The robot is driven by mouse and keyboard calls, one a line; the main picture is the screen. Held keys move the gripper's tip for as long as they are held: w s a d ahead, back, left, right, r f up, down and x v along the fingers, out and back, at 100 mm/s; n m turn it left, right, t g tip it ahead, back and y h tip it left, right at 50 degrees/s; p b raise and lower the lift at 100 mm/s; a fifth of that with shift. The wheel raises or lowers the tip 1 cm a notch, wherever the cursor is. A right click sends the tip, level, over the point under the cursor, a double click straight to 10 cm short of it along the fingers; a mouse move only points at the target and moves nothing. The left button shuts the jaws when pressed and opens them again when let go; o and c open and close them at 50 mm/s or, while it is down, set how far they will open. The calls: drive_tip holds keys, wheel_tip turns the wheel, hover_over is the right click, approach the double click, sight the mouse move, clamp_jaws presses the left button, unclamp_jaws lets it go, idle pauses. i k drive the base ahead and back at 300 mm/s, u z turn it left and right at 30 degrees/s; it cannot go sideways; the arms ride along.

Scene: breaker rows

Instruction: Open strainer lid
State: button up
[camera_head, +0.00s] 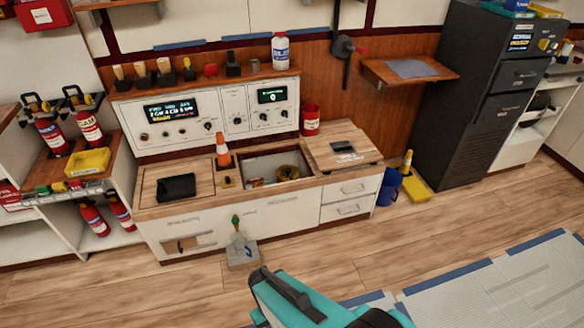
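I cannot tell for sure which thing is the strainer lid. A wooden panel with a black handle (178,187) lies flat on the left of the workbench top. Another wooden panel (325,155) with a dark handle piece lies on the right. Between them an open compartment (262,163) shows a brown ring-like item and small coloured things inside. A grey block with a green-tipped upright part (242,250) stands on the floor against the bench front. A teal and black part of my arm shows at the bottom; no gripper fingers can be seen.
An orange cone (222,150) stands on the bench beside the opening. A control panel (215,112) rises behind. Fire extinguishers (90,130) stand at left. A blue bucket (389,187) and yellow floor sign (416,187) stand at right. The wooden floor in front is mostly clear.

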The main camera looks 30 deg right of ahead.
sight(283, 173)
drive_tip(key=i, duration=0.95)
drive_tip(key=u, duration=0.05)
